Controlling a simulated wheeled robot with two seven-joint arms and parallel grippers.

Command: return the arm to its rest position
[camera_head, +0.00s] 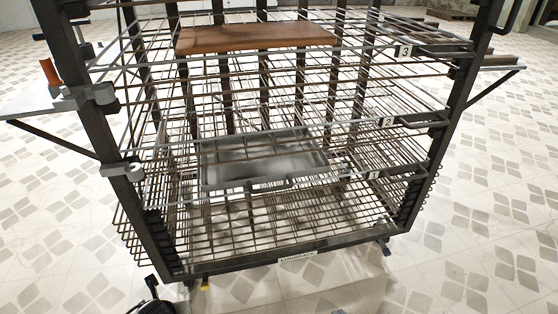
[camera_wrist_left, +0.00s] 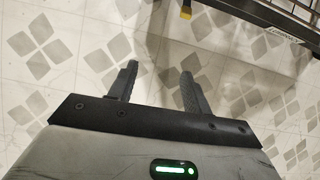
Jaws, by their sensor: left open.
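My left gripper (camera_wrist_left: 160,80) is open and empty in the left wrist view, its two dark fingers spread above the tiled floor. In the head view a small dark part of it (camera_head: 152,300) shows at the bottom edge, in front of the rack's lower left corner and apart from it. My right gripper is in neither view. A brown board (camera_head: 255,39) lies on the upper level of the wire rack (camera_head: 300,248). A grey metallic sheet or tray (camera_head: 265,160) lies lower inside the rack.
The rack has dark posts and levels labelled 3 (camera_head: 404,51), 2 (camera_head: 388,122) and 1 (camera_head: 375,175). An orange object (camera_head: 49,72) stands on a side shelf (camera_head: 35,103) at left. The tiled floor (camera_head: 490,200) is clear at right.

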